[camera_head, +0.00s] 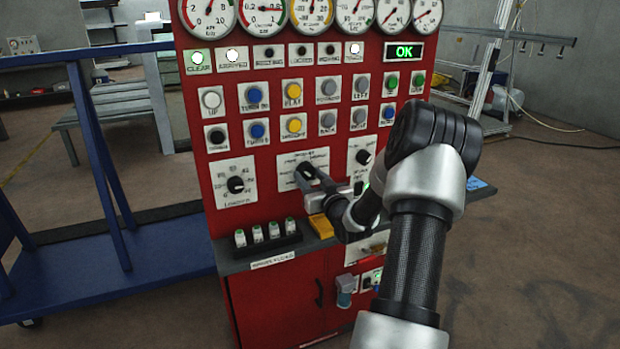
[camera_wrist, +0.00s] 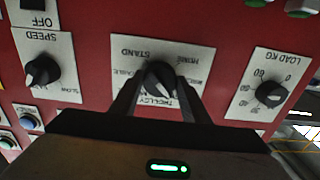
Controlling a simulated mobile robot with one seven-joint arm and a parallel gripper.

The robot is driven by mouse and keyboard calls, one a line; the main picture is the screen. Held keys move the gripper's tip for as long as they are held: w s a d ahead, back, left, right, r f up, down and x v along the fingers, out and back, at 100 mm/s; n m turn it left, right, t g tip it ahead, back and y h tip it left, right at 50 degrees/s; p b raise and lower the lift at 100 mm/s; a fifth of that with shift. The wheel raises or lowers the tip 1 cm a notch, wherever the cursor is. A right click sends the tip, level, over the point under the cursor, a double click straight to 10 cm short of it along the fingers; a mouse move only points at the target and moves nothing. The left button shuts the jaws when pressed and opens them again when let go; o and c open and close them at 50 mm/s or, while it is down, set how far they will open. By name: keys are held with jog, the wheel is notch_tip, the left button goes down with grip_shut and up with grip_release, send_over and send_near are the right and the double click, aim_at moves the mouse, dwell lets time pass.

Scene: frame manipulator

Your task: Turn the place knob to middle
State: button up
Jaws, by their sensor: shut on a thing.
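The place knob (camera_wrist: 160,76) is a black rotary knob on a white label plate (camera_wrist: 135,52) in the middle of the wrist view. "STAND", "HOME" and "TROLLEY" can be read around it, upside down or tilted; other words are too small to read. My gripper (camera_wrist: 159,93) is shut on the knob, one dark finger on each side. The knob's light pointer faces the lower part of the plate in the wrist view; its exact mark is unclear. In the head view my gripper (camera_head: 314,177) reaches the centre plate (camera_head: 290,161) and mostly hides the knob.
The load knob (camera_head: 235,185) is left of the place knob and the speed knob (camera_head: 363,157) is right of it. Rows of buttons and gauges sit above on the red panel. Small bottles (camera_head: 257,233) and a yellow block (camera_head: 320,226) stand on the ledge below.

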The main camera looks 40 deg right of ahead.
jog(key=m, duration=0.4)
jog(key=shift+m, duration=0.4)
jog(key=m, duration=0.4)
jog(key=shift+a+r+m+p, duration=0.1)
jog(key=shift+m+p, duration=0.2)
jog(key=shift+p, duration=0.05)
jog(key=m+p, duration=0.1)
jog(key=m, duration=0.3)
jog(key=shift+m+p, duration=0.65)
jog(key=shift+m, duration=1.45)
jog(key=o, duration=1.1)
